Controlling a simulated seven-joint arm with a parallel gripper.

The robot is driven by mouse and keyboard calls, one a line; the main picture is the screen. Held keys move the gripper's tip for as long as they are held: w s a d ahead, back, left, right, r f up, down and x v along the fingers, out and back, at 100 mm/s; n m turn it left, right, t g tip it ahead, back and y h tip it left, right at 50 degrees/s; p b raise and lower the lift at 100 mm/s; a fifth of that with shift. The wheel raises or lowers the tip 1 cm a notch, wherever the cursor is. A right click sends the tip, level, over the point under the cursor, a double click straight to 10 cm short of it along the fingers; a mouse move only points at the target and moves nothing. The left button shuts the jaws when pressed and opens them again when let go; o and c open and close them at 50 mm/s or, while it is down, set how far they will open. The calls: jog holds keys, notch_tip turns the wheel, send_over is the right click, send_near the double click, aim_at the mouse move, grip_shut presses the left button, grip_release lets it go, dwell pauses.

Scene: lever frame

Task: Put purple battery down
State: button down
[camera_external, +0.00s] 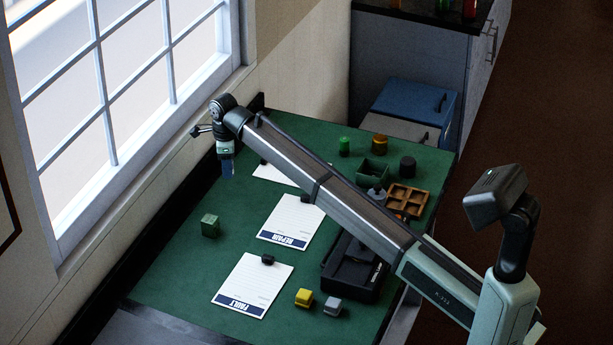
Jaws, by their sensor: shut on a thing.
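My gripper (228,165) hangs pointing down over the far left part of the green table, near the window. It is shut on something. A small dark bluish shape at its fingertips is likely the purple battery, but it is too small and dark to tell it apart from the fingers. I cannot tell whether it touches the table. No other purple battery shows clearly.
A REPAIR sheet (289,222) and a FAULT sheet (252,284) lie on the table (180,270); a third sheet (270,174) is partly hidden behind my arm. A green cube (210,225), yellow block (304,297), grey block (333,306), and wooden tray (425,202) stand around.

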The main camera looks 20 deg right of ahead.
jog(key=s+a+n, duration=0.2)
jog(key=s+a, duration=0.9)
jog(key=a, duration=0.4)
jog(key=n, duration=0.2)
send_near(179, 275)
jog(key=shift+f, duration=3.1)
jog(key=shift+f, duration=0.15)
jog(key=c, duration=0.8)
grip_release()
notch_tip(179, 275, up, 12)
jog(key=shift+r, duration=0.2)
